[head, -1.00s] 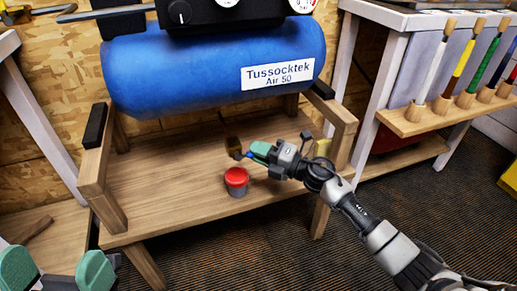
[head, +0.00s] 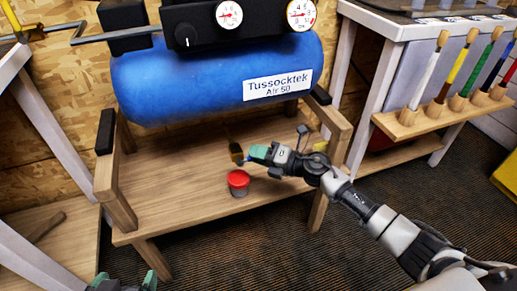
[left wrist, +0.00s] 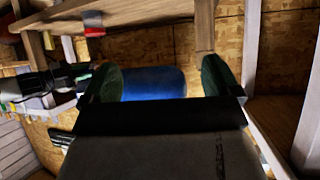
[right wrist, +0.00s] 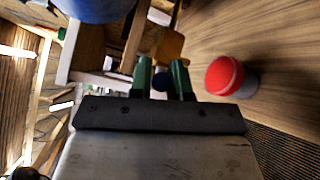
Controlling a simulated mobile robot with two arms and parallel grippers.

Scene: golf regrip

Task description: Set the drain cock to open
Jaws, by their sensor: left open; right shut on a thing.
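The drain cock (head: 236,151) is a small brass-coloured fitting under the blue tank (head: 215,75). In the right wrist view its brass body (right wrist: 171,44) lies just beyond my fingers, with a blue handle piece (right wrist: 160,82) between them. My right gripper (head: 250,155) comes in from the right and is shut on this blue handle; its fingers hide part of it in the head view. The handle's exact angle is hard to tell. My left gripper (head: 125,282) is open and empty at the lower left, away from the tank; it also shows in the left wrist view (left wrist: 162,82).
A grey cup with a red top (head: 238,181) stands on the wooden shelf (head: 165,190) just below my right gripper. Wooden stand legs flank the shelf. A rack of coloured golf grips (head: 452,105) is at the right.

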